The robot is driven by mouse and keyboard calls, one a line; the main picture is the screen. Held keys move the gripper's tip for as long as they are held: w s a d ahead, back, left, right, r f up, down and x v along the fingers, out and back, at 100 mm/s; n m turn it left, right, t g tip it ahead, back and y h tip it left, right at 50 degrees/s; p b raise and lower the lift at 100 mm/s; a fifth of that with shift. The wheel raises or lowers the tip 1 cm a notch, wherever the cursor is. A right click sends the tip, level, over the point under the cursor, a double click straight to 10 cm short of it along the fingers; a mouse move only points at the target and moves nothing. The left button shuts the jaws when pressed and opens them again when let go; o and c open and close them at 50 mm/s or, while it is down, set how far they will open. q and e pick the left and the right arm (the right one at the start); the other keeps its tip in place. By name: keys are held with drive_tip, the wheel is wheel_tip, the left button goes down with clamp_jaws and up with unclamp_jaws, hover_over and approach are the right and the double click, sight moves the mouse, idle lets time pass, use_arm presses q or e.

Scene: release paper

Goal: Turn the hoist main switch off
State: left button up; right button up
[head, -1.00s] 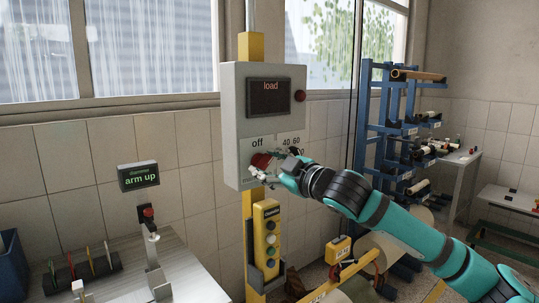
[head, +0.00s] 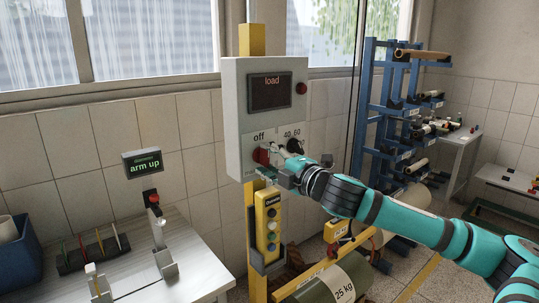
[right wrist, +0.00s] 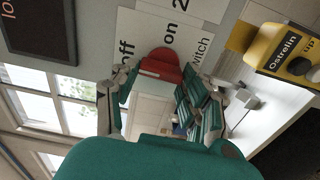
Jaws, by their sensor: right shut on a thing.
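The hoist main switch is a red knob (head: 261,156) low on the front of a grey control box (head: 237,120), beside a label reading "off". In the right wrist view the red knob (right wrist: 161,64) sits between my fingers, with "off", "on" and "switch" lettering around it. My right gripper (head: 271,157) is shut on the knob; its fingers partly cover it in the head view. I cannot tell surely which mark the knob points to. My left gripper is not in view.
The box has a screen (head: 270,91) reading "load", a red button (head: 301,88) and a black knob (head: 295,146) close to my gripper. A yellow pendant (head: 268,230) hangs below. A bench (head: 200,273) stands left and a blue rack (head: 367,110) right.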

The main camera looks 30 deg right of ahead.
sight(268, 159)
drive_tip(key=shift+f+n, duration=0.1)
drive_tip(key=shift+n, duration=0.3)
drive_tip(key=o, duration=1.2)
drive_tip(key=shift+c, duration=0.2)
drive_tip(key=shift+s, duration=0.1)
drive_tip(key=s, duration=0.4)
drive_tip(key=shift+d, duration=0.35)
drive_tip(key=shift+s+a, duration=0.1)
drive_tip(key=shift+s, duration=1.6)
